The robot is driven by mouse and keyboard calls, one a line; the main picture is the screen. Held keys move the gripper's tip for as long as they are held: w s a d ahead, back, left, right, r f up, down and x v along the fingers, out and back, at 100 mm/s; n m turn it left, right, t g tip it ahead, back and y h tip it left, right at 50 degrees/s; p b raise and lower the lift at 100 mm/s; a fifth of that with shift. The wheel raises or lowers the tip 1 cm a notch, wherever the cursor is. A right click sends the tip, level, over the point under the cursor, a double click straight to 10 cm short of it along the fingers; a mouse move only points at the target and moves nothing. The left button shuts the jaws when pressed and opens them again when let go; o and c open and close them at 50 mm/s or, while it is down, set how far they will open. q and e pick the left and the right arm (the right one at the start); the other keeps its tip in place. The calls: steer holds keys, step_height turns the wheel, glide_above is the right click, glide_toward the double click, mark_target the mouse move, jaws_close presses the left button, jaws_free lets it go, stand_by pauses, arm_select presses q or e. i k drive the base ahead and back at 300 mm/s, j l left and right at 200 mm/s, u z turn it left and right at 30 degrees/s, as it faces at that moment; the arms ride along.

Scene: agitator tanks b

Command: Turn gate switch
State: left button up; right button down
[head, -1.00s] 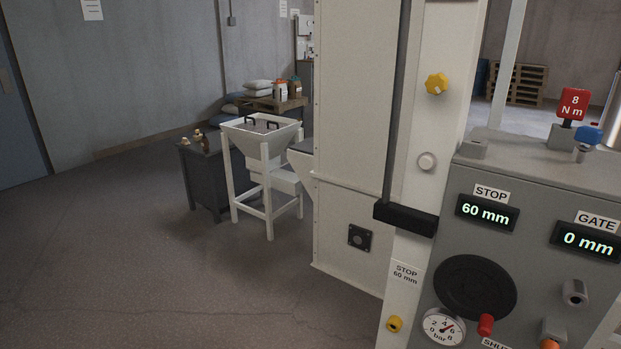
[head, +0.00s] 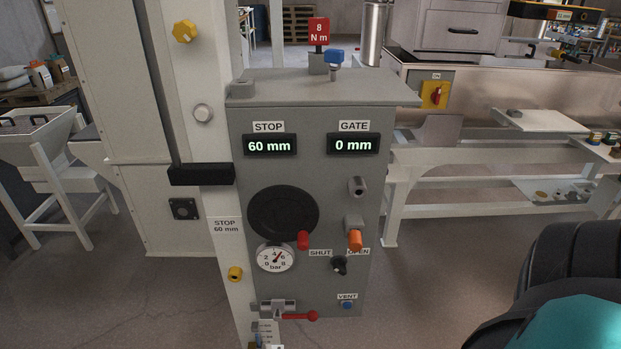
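The gate switch (head: 339,265) is a small black rotary knob low on the front of the grey control box (head: 310,190). It sits between the labels SHUT (head: 320,253) and OPEN (head: 358,252); which way it points is too small to tell. The GATE display (head: 353,144) reads 0 mm, and the STOP display (head: 270,146) reads 60 mm. Neither gripper is in view. A dark and teal part of my own arm shows at the bottom right, apart from the box.
Around the switch are a black handwheel (head: 283,212) with a red knob, a pressure gauge (head: 276,258), an orange-tipped fitting (head: 355,238), a blue VENT button (head: 347,305) and a red lever (head: 300,316). A white-framed bench (head: 480,150) stands right. Floor is clear before it.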

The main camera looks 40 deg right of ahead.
mark_target(339, 264)
steer(key=z, duration=0.75)
